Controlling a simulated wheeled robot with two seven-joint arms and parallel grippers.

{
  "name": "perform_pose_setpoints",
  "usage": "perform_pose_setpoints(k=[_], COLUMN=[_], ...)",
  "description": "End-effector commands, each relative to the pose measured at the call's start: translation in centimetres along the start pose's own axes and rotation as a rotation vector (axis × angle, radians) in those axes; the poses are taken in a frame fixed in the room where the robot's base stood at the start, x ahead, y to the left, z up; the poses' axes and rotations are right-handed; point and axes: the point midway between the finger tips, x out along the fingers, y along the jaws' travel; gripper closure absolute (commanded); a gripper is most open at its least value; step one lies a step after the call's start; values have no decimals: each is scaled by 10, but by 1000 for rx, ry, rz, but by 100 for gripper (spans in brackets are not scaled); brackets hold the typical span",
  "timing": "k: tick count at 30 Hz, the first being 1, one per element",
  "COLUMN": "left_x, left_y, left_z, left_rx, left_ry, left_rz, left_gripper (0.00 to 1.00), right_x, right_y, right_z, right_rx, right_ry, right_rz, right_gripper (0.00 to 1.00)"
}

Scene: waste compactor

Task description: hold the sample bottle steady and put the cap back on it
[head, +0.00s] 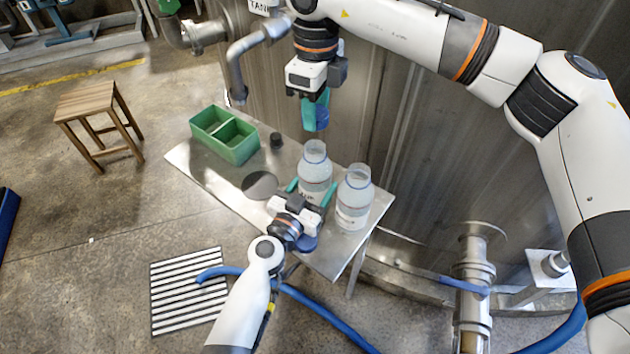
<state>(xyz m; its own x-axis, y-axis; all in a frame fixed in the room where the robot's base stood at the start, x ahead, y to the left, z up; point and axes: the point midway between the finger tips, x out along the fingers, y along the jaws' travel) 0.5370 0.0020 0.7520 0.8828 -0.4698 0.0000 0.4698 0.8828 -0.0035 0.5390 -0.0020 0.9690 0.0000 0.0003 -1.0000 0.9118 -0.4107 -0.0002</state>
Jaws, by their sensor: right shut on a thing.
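A clear sample bottle (314,155) without a cap stands upright on the steel table. My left gripper (310,189) has its teal fingers on either side of this bottle. Whether they press on it I cannot tell. My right gripper (317,101) is above the table, a little above the bottle's open mouth and apart from it. It is shut on a blue cap (322,118), partly hidden by the teal fingers.
The steel table (212,178) also holds a green two-part bin (240,151), a small black object (276,141) and a dark round disc (260,185). A metal tank wall (430,150) rises behind. A pipe (240,60) hangs near the table's back edge. A wooden stool (90,100) stands left.

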Motion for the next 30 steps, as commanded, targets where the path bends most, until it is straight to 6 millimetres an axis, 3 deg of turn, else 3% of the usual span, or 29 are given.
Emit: perform_pose_setpoints(k=[5, 15, 30], left_x=[0, 0, 0], left_y=[0, 0, 0], left_z=[0, 0, -1], left_rx=[0, 0, 0], left_ry=[1, 1, 1], left_rz=[0, 0, 0], left_gripper=[77, 77, 77], right_x=[6, 49, 50], right_y=[0, 0, 0], right_z=[0, 0, 0], right_rx=[0, 0, 0], right_ry=[-1, -2, -1], right_rz=[-1, 0, 0], right_gripper=[79, 79, 79])
